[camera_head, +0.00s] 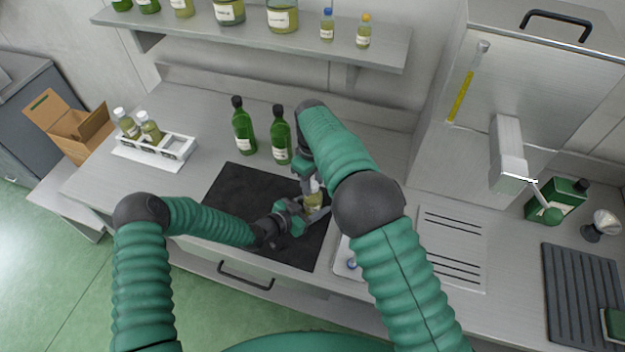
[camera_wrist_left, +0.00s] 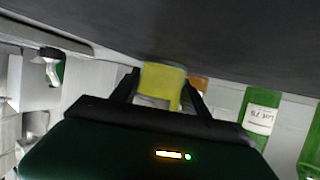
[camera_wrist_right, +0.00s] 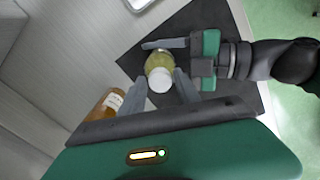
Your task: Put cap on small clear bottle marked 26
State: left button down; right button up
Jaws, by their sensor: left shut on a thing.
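In the head view my right arm partly hides this.
Two green bottles (camera_head: 243,128) (camera_head: 281,140) stand behind the mat. A white rack (camera_head: 153,154) with small bottles is at the left. An amber bottle (camera_wrist_right: 105,103) is near my right gripper. A shelf (camera_head: 200,32) holds several bottles.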

grip_shut()
jog(key=m, duration=0.8)
jog(key=shift+m, duration=0.3)
jog(key=shift+o, duration=1.8)
grip_release()
jog(key=shift+r, duration=2.25)
jog(key=shift+c, duration=0.3)
